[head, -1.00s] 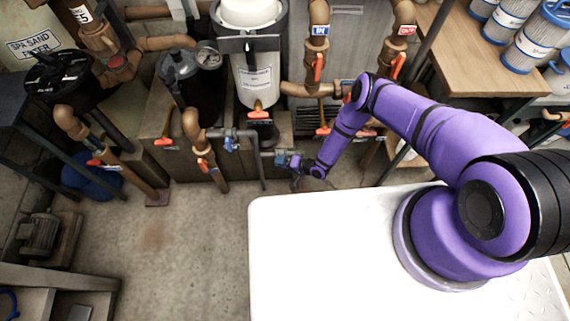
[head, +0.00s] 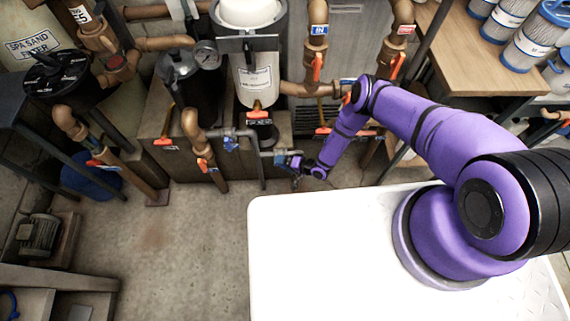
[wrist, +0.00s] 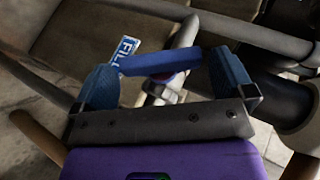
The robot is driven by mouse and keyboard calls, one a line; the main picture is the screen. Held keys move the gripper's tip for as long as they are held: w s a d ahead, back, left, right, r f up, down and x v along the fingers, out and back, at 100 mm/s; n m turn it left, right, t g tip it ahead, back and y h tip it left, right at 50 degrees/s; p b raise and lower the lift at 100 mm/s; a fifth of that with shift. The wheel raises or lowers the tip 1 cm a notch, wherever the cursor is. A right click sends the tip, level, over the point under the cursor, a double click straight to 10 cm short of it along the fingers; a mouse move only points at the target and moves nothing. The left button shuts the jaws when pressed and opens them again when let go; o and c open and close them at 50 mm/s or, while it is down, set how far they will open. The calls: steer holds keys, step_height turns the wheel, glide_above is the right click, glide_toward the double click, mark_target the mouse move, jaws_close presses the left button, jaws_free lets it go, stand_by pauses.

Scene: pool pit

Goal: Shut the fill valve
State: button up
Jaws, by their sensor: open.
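The fill valve's blue lever handle (wrist: 160,61) shows in the wrist view, lying crosswise between my fingers. A red and metal valve stem (wrist: 163,88) sits just below it, partly hidden by my gripper. A blue "FILL" label (wrist: 124,50) is to the left of the lever. My gripper (wrist: 164,68) is open, with one blue finger pad near each end of the lever; I cannot tell whether they touch it.
A white filter housing (head: 254,75) rises behind. The white top (head: 290,250) is bare, and the concrete floor (head: 190,240) is clear.

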steer(key=v, duration=1)
steer(key=shift+d, duration=0.25)
steer(key=shift+s+r, duration=0.1)
steer(key=shift+r, duration=0.05)
steer(key=c, duration=0.5)
steer(key=d+r+n+g, duration=0.1)
steer(key=n, duration=0.2)
steer(key=w+d+r+n+g, duration=0.1)
steer(key=r+n, duration=0.1)
steer(key=n, duration=0.1)
steer(key=w+d+r+n+g, duration=0.1)
steer(key=d+r+n, duration=0.1)
steer(key=n, duration=0.2)
steer(key=shift+r+h, duration=0.15)
steer(key=shift+h, duration=0.25)
jaws_close()
steer(key=w+d+r+n+g+h, duration=0.25)
steer(key=d+r+n, duration=0.4)
steer(key=n, duration=0.45)
steer(key=a+r+x, duration=0.1)
steer(key=a+x, duration=0.1)
steer(key=x, duration=2.1)
steer(key=shift+s+a, duration=0.3)
